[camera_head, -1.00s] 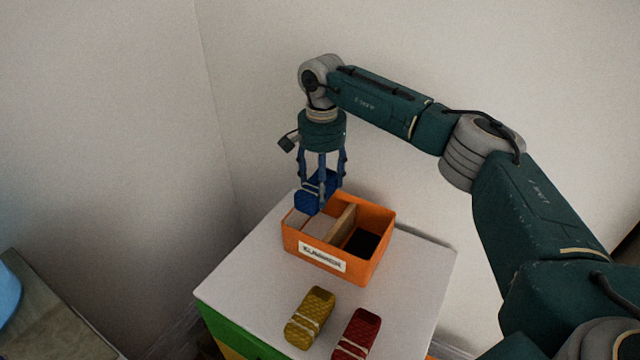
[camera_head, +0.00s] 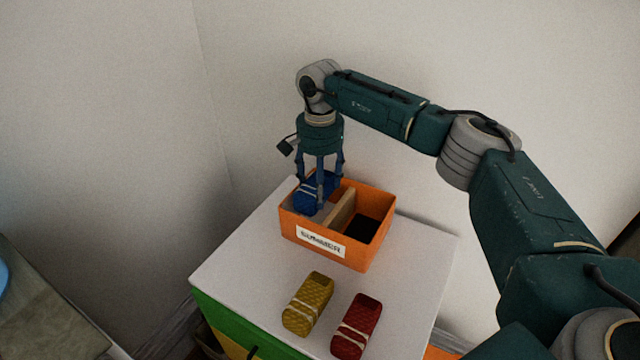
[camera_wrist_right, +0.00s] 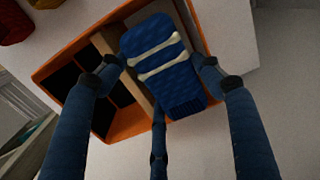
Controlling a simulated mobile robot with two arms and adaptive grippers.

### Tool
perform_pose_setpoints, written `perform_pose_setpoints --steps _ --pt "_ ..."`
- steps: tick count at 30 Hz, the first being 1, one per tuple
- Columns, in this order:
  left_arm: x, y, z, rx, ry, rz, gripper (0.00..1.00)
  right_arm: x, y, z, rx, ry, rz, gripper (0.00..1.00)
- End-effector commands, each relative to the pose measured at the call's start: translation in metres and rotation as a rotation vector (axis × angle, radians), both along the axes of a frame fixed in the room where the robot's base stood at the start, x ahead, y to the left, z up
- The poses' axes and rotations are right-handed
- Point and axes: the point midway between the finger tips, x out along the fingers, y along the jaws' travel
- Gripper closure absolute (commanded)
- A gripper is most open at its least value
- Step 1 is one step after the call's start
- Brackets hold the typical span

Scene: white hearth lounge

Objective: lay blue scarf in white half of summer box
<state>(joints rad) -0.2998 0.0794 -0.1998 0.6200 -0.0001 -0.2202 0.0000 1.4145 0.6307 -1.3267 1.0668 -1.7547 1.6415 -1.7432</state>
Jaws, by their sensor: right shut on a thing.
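The orange summer box (camera_head: 358,258) stands on the white top of a cabinet, its label facing front. A wooden divider (camera_head: 341,211) splits it into a white half on the left and a black half on the right. My right gripper (camera_head: 318,205) points down over the white half and is shut on the rolled blue scarf (camera_head: 309,197). The scarf, with two pale bands, shows between the fingers in the right wrist view (camera_wrist_right: 165,75). It is at about rim height in the white half; whether it touches the floor I cannot tell. My left gripper is not in view.
A rolled yellow scarf (camera_head: 307,304) and a rolled red scarf (camera_head: 356,327) lie on the white cabinet top (camera_head: 240,265) in front of the box. Walls stand close behind and to the left. The black half is empty.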

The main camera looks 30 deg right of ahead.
Motion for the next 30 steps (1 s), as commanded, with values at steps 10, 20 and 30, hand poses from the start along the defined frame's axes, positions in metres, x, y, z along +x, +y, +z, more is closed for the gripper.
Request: perform_pose_setpoints --steps 10,20,30 --pt "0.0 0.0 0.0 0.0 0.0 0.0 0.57 0.0 0.0 0.0 0.0 0.0 0.0 0.13" --pt "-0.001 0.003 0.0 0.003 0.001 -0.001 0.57 0.001 0.0 0.006 0.001 -0.001 0.0 0.13" --pt "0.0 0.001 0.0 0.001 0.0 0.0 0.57 0.001 0.001 0.07 0.001 -0.004 0.0 0.13"
